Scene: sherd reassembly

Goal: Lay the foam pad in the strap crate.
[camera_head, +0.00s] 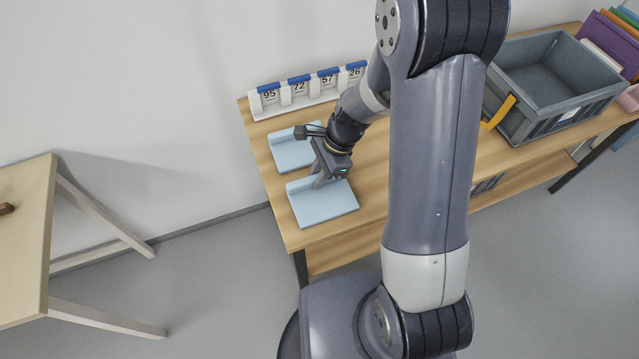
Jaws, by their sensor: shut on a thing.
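Two light-blue foam pads lie on the wooden table at its left end: a near pad (325,206) and a far pad (290,155). My gripper (318,182) points down at the upper edge of the near pad and is shut on it. The fingertips are small here, and the pad looks flat at table height; I cannot tell whether it is lifted. The strap crate (580,107) is a grey open box with a yellow strap on its left side, standing at the table's right. The visible part of its inside looks empty.
A white rack (285,107) with blue-topped number cards stands along the table's back edge. My arm hides the middle of the wooden table (375,175). Coloured folders (610,40) stand beyond the crate. A separate pale table (25,240) with a brown piece is at far left.

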